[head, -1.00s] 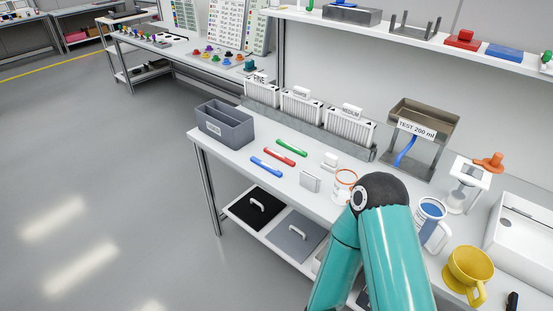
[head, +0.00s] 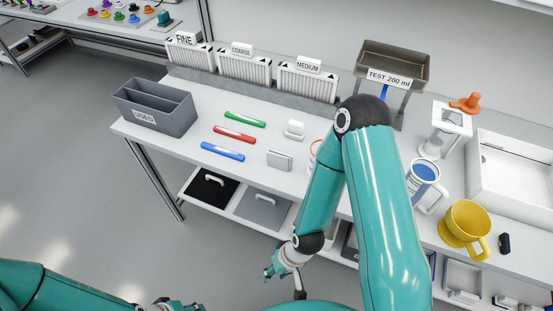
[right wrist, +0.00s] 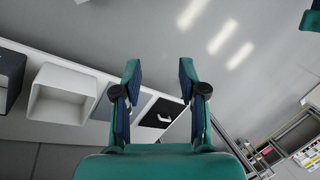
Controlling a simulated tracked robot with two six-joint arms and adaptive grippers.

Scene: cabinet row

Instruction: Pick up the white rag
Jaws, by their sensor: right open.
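I cannot make out a white rag in either view. My right gripper (head: 276,266) hangs in front of the bench, below the bench top, in the head view. In the right wrist view it (right wrist: 160,75) is open and empty, with grey floor and the lower shelf beyond its fingers. My left gripper (head: 181,305) shows only partly at the bottom edge of the head view, and its jaws cannot be judged. My right arm hides part of the bench top.
Black (head: 211,190) and grey (head: 262,207) lidded pieces lie on the lower shelf.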

